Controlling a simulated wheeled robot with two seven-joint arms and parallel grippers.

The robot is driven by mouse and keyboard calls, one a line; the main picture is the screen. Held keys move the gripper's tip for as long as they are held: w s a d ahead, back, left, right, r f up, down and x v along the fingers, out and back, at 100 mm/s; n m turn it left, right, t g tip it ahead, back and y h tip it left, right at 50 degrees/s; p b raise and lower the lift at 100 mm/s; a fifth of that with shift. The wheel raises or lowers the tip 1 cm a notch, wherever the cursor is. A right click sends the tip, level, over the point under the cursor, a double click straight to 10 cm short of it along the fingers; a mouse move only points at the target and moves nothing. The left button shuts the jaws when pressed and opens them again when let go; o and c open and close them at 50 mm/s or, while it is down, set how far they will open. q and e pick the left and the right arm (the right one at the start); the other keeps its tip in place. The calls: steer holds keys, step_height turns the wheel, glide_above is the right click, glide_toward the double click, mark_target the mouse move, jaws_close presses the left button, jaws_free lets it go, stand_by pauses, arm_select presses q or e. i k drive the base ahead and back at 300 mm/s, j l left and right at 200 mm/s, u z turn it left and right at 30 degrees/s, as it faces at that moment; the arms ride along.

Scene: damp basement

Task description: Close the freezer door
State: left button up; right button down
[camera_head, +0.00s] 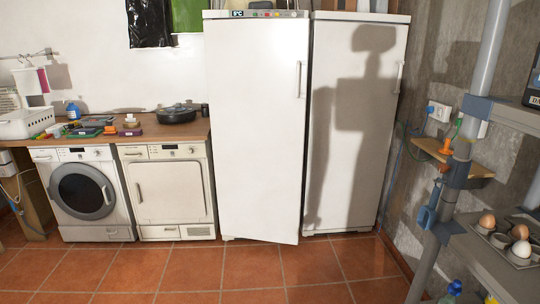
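Two tall white upright appliances stand side by side against the back wall. The left one has a control strip (265,13) at its top and a white door (252,120) with a vertical handle (299,80) near its right edge. The lower right corner of this door sits forward of the neighbouring unit, so it looks slightly ajar; the gap itself is not clearly visible. The right appliance (350,130) has its handle (399,76) at the right, and its door looks shut. No label shows which is the freezer. Neither of my grippers is in view.
Left of the appliances stand a dryer (168,190) and a washing machine (86,195) under a wooden counter (170,133) with small items. At right, a grey shelf frame (470,130) holds eggs (487,220). The tiled floor (240,268) in front is clear.

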mark_target(258, 69)
steer(key=i+l+u, duration=0.15)
steer(key=i, duration=0.35)
steer(key=i+u, duration=0.15)
steer(key=i, duration=0.3)
steer(key=i+l+u, duration=0.15)
steer(key=i, duration=0.35)
steer(key=i+l+u, duration=0.15)
steer(key=i+l, duration=0.2)
steer(key=i, duration=0.1)
